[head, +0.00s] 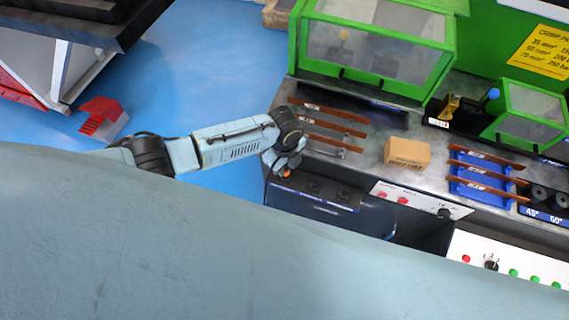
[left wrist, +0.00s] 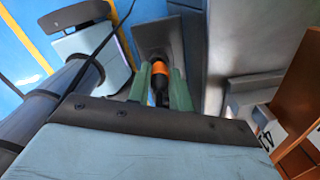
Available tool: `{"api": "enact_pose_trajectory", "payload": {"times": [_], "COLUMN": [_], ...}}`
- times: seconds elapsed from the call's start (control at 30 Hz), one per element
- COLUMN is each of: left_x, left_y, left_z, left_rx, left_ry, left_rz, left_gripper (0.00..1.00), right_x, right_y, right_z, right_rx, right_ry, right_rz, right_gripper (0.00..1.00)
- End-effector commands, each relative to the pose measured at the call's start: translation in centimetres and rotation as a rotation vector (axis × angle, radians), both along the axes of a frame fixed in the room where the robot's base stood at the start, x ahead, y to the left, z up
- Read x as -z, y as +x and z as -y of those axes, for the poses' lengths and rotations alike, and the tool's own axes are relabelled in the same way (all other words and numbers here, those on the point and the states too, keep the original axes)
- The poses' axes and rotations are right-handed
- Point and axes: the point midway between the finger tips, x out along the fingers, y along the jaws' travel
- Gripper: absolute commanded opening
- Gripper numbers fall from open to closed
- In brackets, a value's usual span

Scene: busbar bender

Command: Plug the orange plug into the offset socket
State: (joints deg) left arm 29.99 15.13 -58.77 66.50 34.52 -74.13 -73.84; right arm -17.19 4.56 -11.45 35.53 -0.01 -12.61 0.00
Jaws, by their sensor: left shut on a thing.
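My left gripper (head: 285,170) is at the left end of a dark socket panel (head: 325,207) on the front of the machine bench. It is shut on the orange plug (head: 286,174). In the left wrist view the orange plug (left wrist: 160,70) sits between two green fingers, with its dark part toward the camera. Its front end points at a dark grey plate (left wrist: 160,38). I cannot tell whether they touch. Two round dark sockets, one (head: 315,187) and another (head: 343,194), show to the right of the gripper. Which is the offset socket is unclear. My right gripper is out of view.
Copper bars (head: 335,128) lie on the bench just behind the gripper, with a cardboard box (head: 407,153) to the right. A blue rack (head: 480,180) holds more bars. A green guarded machine (head: 375,45) stands behind. A large pale surface blocks the lower head view.

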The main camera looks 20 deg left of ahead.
Motion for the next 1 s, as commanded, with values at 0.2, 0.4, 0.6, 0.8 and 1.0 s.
{"api": "enact_pose_trajectory", "payload": {"times": [0.2, 0.4, 0.6, 0.8, 1.0], "left_x": [0.22, 0.48, 0.1, 0.01, 0.04], "left_y": [-0.01, 0.0, -0.02, -0.01, -0.01], "left_z": [0.0, 0.01, 0.01, 0.0, 0.0], "left_rx": [0.0, 0.0, 0.0, 0.0, 0.0], "left_ry": [0.0, 0.0, 0.0, 0.0, 0.0], "left_rz": [0.0, 0.0, 0.0, 0.0, 0.0], "left_gripper": [0.0, 0.0, 0.0, 0.0, 0.0], "right_x": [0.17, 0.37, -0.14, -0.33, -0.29], "right_y": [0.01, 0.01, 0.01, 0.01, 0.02], "right_z": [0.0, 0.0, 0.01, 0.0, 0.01], "right_rx": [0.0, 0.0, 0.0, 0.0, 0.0], "right_ry": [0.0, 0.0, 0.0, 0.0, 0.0], "right_rz": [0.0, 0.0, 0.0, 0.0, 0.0], "right_gripper": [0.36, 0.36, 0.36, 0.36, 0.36]}}
